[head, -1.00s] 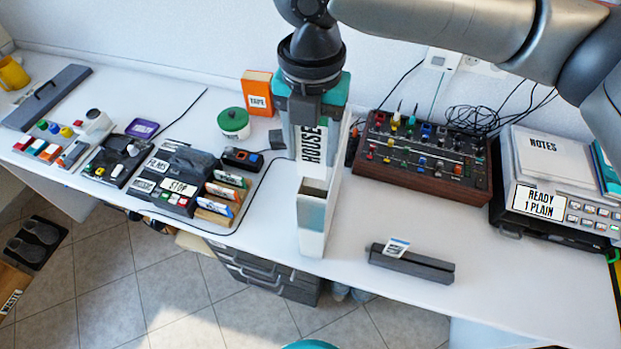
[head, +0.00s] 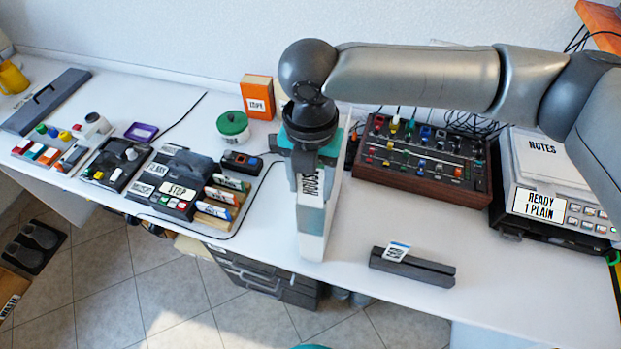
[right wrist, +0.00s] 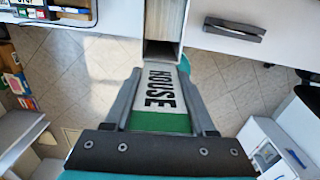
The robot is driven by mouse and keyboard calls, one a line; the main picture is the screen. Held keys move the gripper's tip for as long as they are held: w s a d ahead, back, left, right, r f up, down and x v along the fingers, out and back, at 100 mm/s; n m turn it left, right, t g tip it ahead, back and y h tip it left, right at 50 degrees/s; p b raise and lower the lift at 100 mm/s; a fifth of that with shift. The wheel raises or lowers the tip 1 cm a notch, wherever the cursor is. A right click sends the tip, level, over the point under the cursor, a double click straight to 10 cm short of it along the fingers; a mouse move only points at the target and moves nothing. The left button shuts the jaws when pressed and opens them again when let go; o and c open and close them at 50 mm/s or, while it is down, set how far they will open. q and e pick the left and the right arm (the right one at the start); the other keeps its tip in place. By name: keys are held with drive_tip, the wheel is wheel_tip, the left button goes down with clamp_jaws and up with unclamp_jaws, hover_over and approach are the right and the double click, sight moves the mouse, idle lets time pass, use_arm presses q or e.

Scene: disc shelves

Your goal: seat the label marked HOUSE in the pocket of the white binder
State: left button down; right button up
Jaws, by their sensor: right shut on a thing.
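The white binder (head: 313,238) stands upright near the table's front edge, its spine facing out; in the right wrist view its spine (right wrist: 164,18) is at top centre. My right gripper (head: 308,180) is shut on the HOUSE label (right wrist: 160,92), a white strip with black letters and a green end. The label (head: 310,190) is held lengthwise along the spine, its lower end at the pocket's mouth. A dark opening (right wrist: 161,50) shows at the label's far end. I cannot tell whether the tip is inside the pocket. My left gripper is not in view.
A black slotted block (head: 412,267) with a small label stands right of the binder. Behind it are a mixer with knobs (head: 420,160) and a NOTES stack (head: 545,160). The table front between binder and block is clear.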

drive_tip(key=shift+f, duration=0.5)
drive_tip(key=o, duration=1.3)
wheel_tip(320, 180, up, 13)
drive_tip(key=shift+r+p, duration=0.15)
drive_tip(key=shift+p, duration=0.15)
